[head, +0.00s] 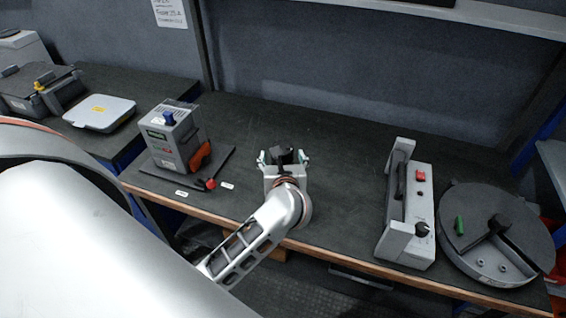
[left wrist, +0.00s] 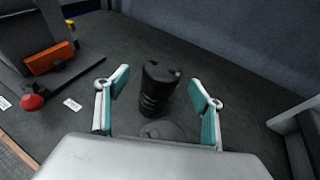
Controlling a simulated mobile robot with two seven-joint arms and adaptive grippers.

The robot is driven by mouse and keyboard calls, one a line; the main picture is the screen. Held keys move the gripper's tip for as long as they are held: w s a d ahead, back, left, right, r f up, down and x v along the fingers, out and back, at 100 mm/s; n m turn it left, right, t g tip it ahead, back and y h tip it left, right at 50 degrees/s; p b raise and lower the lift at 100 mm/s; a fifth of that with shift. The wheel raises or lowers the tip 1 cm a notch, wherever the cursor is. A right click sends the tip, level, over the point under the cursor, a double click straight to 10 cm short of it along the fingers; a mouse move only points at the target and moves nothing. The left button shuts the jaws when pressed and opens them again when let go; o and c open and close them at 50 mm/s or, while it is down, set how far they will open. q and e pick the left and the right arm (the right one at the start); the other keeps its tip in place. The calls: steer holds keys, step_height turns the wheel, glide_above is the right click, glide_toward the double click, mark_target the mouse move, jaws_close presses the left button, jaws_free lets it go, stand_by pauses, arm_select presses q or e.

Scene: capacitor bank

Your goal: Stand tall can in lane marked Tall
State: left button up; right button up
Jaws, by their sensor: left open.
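A black cylindrical can (left wrist: 158,92) with small studs on its top stands on the dark bench in the left wrist view. My left gripper (left wrist: 160,100) is open, with one teal-padded finger on each side of the can and gaps between. In the head view my left gripper (head: 283,158) is over the middle of the bench, and the can's dark top (head: 284,154) shows between its fingers. Two small white labels (head: 181,193) (head: 227,185) lie at the front of a dark base plate at left; their writing is too small to read. My right gripper is not in view.
A grey tester (head: 172,140) with a blue knob and orange part stands on the plate, a red-ended rod (head: 210,184) in front. A grey device with a red switch (head: 420,175) and a round drum (head: 496,235) stand at right. The bench between is clear.

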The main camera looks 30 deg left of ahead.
mark_target(282, 147)
arm_select(q)
steer(key=x, duration=0.5)
steer(key=shift+w+r, duration=0.15)
steer(key=shift+c, duration=0.4)
jaws_close()
steer(key=shift+r, duration=0.15)
